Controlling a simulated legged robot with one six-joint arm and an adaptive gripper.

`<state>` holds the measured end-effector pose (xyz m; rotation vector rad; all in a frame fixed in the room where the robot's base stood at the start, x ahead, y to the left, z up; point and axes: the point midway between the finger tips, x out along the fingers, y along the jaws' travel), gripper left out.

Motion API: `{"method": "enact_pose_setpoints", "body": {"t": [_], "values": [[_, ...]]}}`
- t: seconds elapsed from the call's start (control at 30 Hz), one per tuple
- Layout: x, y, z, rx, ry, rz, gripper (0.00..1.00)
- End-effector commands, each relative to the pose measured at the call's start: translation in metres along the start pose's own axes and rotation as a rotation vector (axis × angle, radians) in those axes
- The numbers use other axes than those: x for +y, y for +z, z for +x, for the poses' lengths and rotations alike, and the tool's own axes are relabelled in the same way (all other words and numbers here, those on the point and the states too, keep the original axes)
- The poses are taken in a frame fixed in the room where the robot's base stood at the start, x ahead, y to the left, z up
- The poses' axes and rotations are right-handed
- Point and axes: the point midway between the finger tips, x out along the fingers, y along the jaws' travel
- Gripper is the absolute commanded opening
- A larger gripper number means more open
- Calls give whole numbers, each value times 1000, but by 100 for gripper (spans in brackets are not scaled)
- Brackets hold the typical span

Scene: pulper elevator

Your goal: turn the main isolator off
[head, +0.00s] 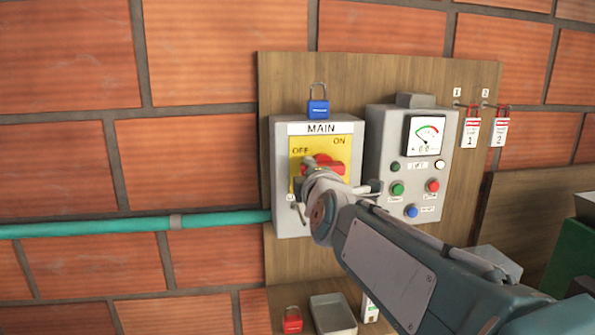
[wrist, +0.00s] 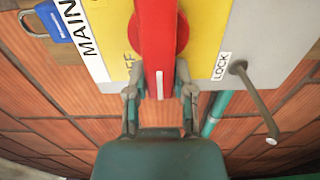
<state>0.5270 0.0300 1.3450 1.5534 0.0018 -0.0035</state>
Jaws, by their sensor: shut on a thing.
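The main isolator (head: 282,190) is a grey box with a yellow plate (head: 297,160), marked OFF at left and ON at right, under a MAIN label. Its red handle (head: 329,161) is partly hidden by my gripper (head: 312,180) in the head view. In the wrist view my gripper (wrist: 160,92) has a finger on each side of the red handle (wrist: 155,35) and is shut on it. The handle's white-striped end points towards my palm, beside the partly covered OFF label. In the head view that is the plate's left side.
A blue padlock (head: 318,108) stands on the isolator box. A control panel (head: 375,150) with gauge and buttons is close on the right. Two tags (head: 470,132) hang beyond it. A red padlock (head: 292,320) and grey tray (head: 333,314) are below.

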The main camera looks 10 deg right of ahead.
Motion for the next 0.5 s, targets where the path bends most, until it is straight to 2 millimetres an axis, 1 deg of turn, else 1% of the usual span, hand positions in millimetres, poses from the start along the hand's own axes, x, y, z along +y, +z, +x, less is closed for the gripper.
{"method": "enact_pose_setpoints", "body": {"t": [0.03, 0.2, 0.23, 0.27, 0.3, 0.5], "values": [[3, 0, 0, -1, 8, -2, 0], [4, 1, 0, -2, 9, -1, 0], [4, 1, 0, -2, 9, -1, 36], [4, 1, 0, -2, 10, -1, 49], [4, 1, 0, -2, 9, -1, 66], [3, 1, 0, -2, 6, 0, 66]]}}
